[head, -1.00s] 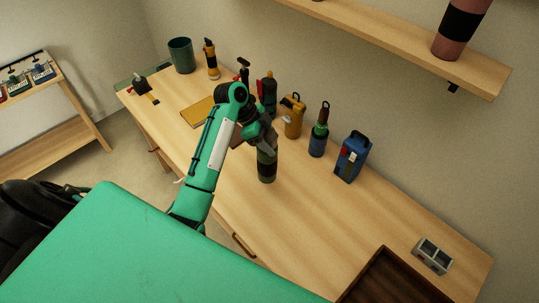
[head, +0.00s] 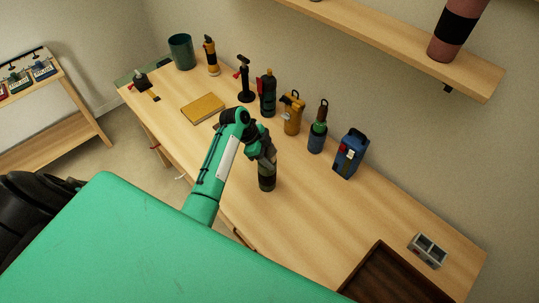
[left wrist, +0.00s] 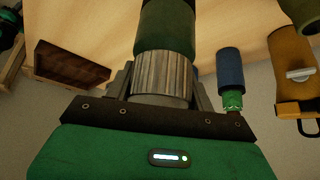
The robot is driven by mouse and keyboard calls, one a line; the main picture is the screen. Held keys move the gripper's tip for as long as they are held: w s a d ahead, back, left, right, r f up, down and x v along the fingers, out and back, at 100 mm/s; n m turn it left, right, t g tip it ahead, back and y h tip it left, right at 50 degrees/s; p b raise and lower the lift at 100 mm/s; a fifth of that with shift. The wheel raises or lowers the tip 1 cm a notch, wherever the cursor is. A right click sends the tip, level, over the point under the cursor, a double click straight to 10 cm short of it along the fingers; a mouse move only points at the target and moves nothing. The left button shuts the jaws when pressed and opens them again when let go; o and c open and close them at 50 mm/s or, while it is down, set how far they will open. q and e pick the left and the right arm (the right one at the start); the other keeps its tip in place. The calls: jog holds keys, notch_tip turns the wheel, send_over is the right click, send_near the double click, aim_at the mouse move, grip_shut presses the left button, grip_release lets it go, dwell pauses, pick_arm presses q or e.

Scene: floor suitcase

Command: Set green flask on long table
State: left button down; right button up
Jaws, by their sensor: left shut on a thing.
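The green flask (head: 267,182) is upright in the head view, at or just above the front middle of the long table (head: 300,215). I cannot tell whether its base touches the tabletop. My left gripper (head: 264,156) is shut on it near the top. In the left wrist view, the flask's dark green body (left wrist: 166,28) and ribbed grey cap (left wrist: 163,75) sit between my left fingers (left wrist: 160,88). The flask's far end is cut off there. My right gripper is not in view.
Along the table's back stand a dark bottle (head: 267,94), a yellow container (head: 292,113), a blue-green bottle (head: 317,132) and a blue container (head: 349,154). A yellow book (head: 203,108) lies left. A dark tray (head: 395,275) is at the right. The table is clear right of the flask.

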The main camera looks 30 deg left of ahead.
pick_arm(q)
jog(key=c, duration=0.5)
grip_release()
jog(key=shift+b+v, duration=1.75)
jog(key=shift+v, duration=4.3)
